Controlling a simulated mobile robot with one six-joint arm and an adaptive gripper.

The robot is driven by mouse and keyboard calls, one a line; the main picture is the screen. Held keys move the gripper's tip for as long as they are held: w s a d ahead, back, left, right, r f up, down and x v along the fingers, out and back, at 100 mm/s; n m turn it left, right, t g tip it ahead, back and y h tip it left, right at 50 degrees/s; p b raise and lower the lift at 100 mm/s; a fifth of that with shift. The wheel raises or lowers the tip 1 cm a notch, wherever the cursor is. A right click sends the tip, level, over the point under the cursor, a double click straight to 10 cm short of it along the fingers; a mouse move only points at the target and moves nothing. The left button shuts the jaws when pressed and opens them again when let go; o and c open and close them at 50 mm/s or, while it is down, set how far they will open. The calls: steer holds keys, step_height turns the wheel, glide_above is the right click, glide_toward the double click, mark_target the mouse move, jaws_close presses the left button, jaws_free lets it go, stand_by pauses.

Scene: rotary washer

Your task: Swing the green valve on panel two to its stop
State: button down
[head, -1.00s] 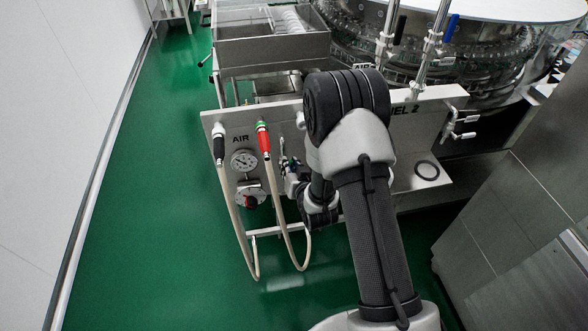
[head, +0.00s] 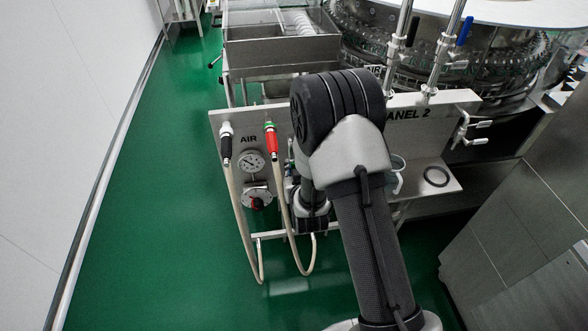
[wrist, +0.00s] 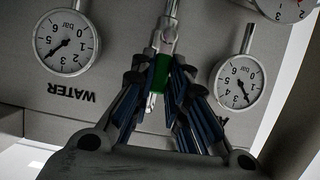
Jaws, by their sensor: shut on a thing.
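The green valve handle (wrist: 161,74) shows in the wrist view, between the fingers of my gripper (wrist: 160,82). The fingers are closed on it from both sides, and it hangs below a metal pipe fitting. Panel two (head: 455,102) stands in front of me in the head view, its "PANEL 2" lettering partly covered by my arm. In the head view my arm hides the valve and most of my gripper.
In the wrist view, a bar gauge (wrist: 66,42) sits left of the valve above WATER lettering, another gauge (wrist: 237,82) to the right. In the head view, two hoses with a black connector (head: 226,145) and a red connector (head: 271,142) hang left of my arm.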

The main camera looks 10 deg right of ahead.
steer(key=c, duration=1.6)
jaws_free()
steer(key=shift+o, duration=0.2)
steer(key=v, duration=0.7)
steer(key=shift+s, duration=0.25)
steer(key=shift+r, duration=0.15)
